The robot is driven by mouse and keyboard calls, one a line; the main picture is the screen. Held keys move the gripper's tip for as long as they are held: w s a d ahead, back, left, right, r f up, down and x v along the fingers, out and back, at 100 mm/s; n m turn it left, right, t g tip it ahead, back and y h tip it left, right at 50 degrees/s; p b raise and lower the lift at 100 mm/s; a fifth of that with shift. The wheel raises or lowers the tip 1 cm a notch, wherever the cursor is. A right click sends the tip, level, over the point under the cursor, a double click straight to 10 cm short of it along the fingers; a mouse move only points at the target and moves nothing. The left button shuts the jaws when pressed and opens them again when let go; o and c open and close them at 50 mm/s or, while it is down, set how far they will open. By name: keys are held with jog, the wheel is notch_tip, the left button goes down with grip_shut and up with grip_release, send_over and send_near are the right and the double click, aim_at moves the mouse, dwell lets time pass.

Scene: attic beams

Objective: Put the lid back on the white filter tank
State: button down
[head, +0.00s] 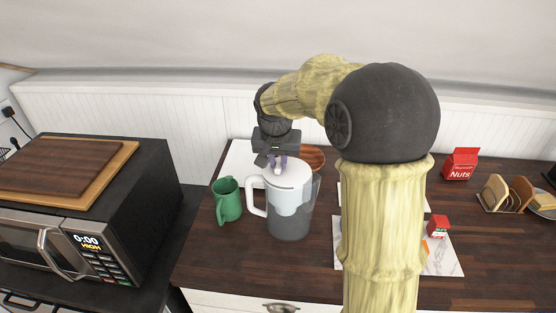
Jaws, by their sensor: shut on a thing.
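The white filter tank (287,208) is a pitcher with a white handle on its left and a greyish clear lower body. It stands upright on the dark wooden counter. A round white lid (291,175) is at the top of the tank; from this view I cannot tell whether it is fully seated or slightly above the rim. My gripper (279,164) points down over the lid and is shut on its small knob. My arm hides part of the counter to the right of the tank.
A green mug (228,200) stands close to the tank's left. A brown wooden bowl (312,158) is behind it. A marble board (443,258) with a small red carton (438,227), a red nuts bag (461,163) and a toast rack (507,194) are right. A microwave (75,244) is left.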

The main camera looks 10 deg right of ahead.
jog(key=shift+f, duration=0.4)
dwell(0.3)
jog(key=c, duration=1.3)
grip_release()
jog(key=shift+r, duration=0.1)
jog(key=b+v, duration=0.1)
jog(key=v, duration=1.6)
jog(key=shift+b, duration=0.35)
jog(key=shift+r, duration=0.1)
jog(key=s+d+f+n, duration=0.1)
jog(key=s+f, duration=0.4)
jog(key=f, duration=0.4)
jog(key=s+d+f+n, duration=0.1)
jog(key=s+f, duration=0.5)
jog(key=f, duration=0.3)
jog(key=s+d+f+n+y, duration=0.1)
jog(key=s+d+f, duration=0.1)
jog(key=s+f, duration=0.3)
notch_tip(320, 180, down, 4)
jog(key=shift+s+r+n+g, duration=0.1)
jog(key=shift+s+n+g, duration=0.05)
jog(key=shift+n+g, duration=0.2)
